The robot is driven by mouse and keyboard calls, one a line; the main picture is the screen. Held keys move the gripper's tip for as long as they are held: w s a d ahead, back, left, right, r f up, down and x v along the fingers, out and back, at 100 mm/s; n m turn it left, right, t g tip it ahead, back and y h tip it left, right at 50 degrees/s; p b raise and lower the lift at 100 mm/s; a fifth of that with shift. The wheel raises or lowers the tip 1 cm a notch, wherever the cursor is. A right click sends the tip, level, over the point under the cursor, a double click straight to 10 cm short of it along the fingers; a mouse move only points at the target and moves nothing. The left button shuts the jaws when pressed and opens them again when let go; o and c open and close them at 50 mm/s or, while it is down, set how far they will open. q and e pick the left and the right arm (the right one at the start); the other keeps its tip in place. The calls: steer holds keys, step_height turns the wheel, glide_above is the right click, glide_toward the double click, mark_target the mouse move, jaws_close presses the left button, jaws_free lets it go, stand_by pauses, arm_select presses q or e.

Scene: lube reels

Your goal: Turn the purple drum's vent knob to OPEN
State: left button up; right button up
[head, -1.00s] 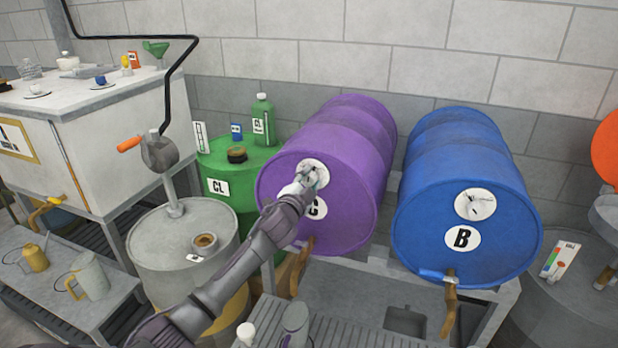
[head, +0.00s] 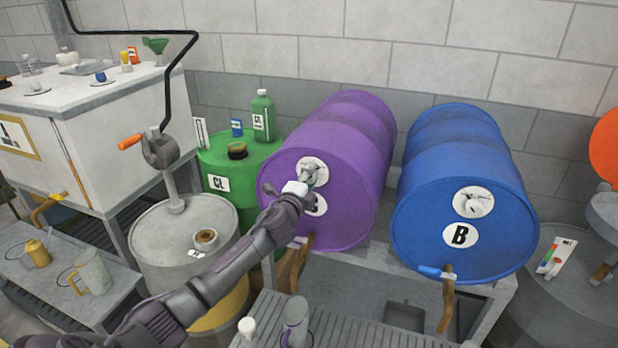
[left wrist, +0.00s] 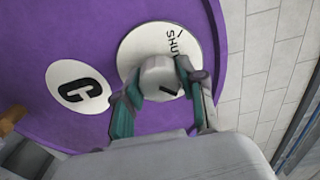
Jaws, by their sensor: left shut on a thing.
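The purple drum (head: 340,150) lies on its side on a rack, its flat end facing me. A white dial plate (head: 318,164) sits on the upper part of that end, above a round label. In the left wrist view, the plate (left wrist: 200,42) reads "SHU" with a black line beside it, and the round label (left wrist: 78,87) reads C. My left gripper (left wrist: 158,92) is shut on the grey vent knob (left wrist: 160,76), which carries a dark pointer mark. In the head view, my left gripper (head: 309,182) reaches the dial from the lower left. No OPEN mark is visible.
A blue drum (head: 463,170) marked B lies to the right on the same rack. A green drum (head: 224,165) stands behind left. A grey drum with a crank pump (head: 160,150) is at left.

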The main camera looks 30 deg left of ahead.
arm_select(q)
steer(key=shift+f, duration=0.1)
steer(key=o, duration=1.1)
steer(key=shift+o, duration=0.2)
steer(key=v, duration=1.2)
steer(key=shift+d, duration=0.15)
